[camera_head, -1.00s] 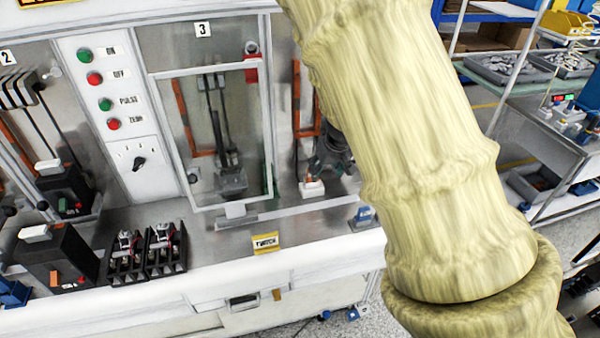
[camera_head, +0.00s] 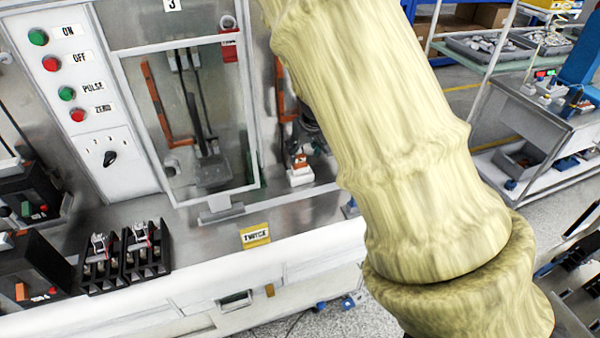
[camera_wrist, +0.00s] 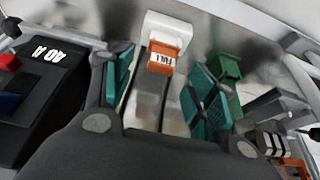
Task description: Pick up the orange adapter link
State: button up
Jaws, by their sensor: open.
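In the wrist view, a small orange block with a white label (camera_wrist: 164,58) lies ahead between my fingers, against a white block (camera_wrist: 174,30). It may be the orange adapter link; I cannot tell for sure. My gripper (camera_wrist: 163,78) is open, with a teal pad on each side and nothing held. I cannot tell how far the orange block is from the pads. A small orange piece (camera_head: 299,160) shows there by a white block (camera_head: 300,176), left of my arm.
A black "40 A" block (camera_wrist: 45,58) is left of my fingers, and a green piece (camera_wrist: 229,68) is close on the right. In the head view, black holders (camera_head: 147,252) and a yellow sign (camera_head: 256,236) are on the bench (camera_head: 205,262). A cart (camera_head: 540,125) stands at right.

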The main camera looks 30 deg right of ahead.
aim_at(300, 155)
jog(key=shift+w+b+x, duration=0.15)
jog(key=shift+b+x, duration=1.2)
jog(key=shift+b, duration=0.15)
jog(key=shift+w+b+x, duration=0.2)
jog(key=shift+b+x, duration=1.15)
jog(key=shift+b, duration=0.15)
jog(key=shift+r, duration=0.15)
jog(key=shift+c, duration=0.4)
jog(key=c, duration=1.1)
